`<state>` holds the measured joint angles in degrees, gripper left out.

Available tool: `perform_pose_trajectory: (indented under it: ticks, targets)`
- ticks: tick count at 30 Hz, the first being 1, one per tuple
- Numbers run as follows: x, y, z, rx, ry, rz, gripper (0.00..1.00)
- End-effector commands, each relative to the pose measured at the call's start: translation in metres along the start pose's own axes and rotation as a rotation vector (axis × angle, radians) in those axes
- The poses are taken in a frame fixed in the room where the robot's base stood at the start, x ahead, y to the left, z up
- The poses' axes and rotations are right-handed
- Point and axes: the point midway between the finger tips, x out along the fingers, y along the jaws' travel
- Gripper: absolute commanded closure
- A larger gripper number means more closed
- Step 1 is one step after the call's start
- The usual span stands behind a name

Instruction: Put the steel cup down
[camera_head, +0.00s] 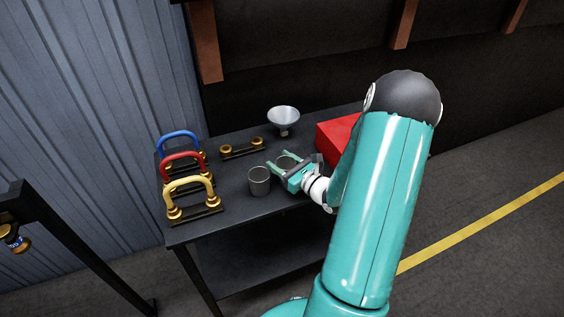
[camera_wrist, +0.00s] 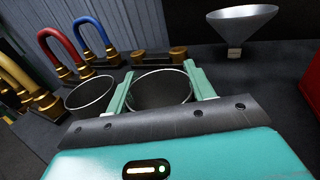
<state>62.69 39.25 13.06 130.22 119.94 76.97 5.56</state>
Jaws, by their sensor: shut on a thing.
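A grey steel cup (camera_wrist: 160,90) is between the two fingers of my gripper (camera_wrist: 157,72) in the wrist view, its round mouth facing up. My gripper is shut on it, one finger on each side. In the head view the held cup (camera_head: 285,161) shows only in part behind my gripper (camera_head: 272,160), over the dark table (camera_head: 232,212). I cannot tell whether its base touches the table. A second grey cup (camera_head: 259,182) stands upright on the table, just left of my gripper; it also shows in the wrist view (camera_wrist: 89,94).
Blue (camera_head: 180,134), red (camera_head: 182,157) and yellow (camera_head: 188,182) arched handles on brass mounts stand along the table's left side. A low brass-ended piece (camera_head: 242,149) and a funnel (camera_head: 284,114) are at the back. A red box (camera_head: 335,135) is at right.

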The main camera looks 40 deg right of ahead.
Motion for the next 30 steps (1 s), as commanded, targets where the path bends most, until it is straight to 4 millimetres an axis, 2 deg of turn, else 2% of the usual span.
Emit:
perform_pose_trajectory:
  ticks: [5,6,9,20,26,30]
  targets:
    - [0.0,0.0,-0.002,0.001,0.0,0.0,0.71]
    - [0.0,0.0,-0.003,0.0,0.0,0.0,0.45]
    - [0.0,0.0,-0.002,0.0,0.0,0.0,0.25]
    - [0.0,0.0,0.001,-0.001,-0.001,0.0,0.25]
    - [-0.028,-0.001,0.0,0.001,0.002,-0.003,0.25]
    - [-0.06,-0.001,0.0,0.001,0.001,-0.004,0.25]
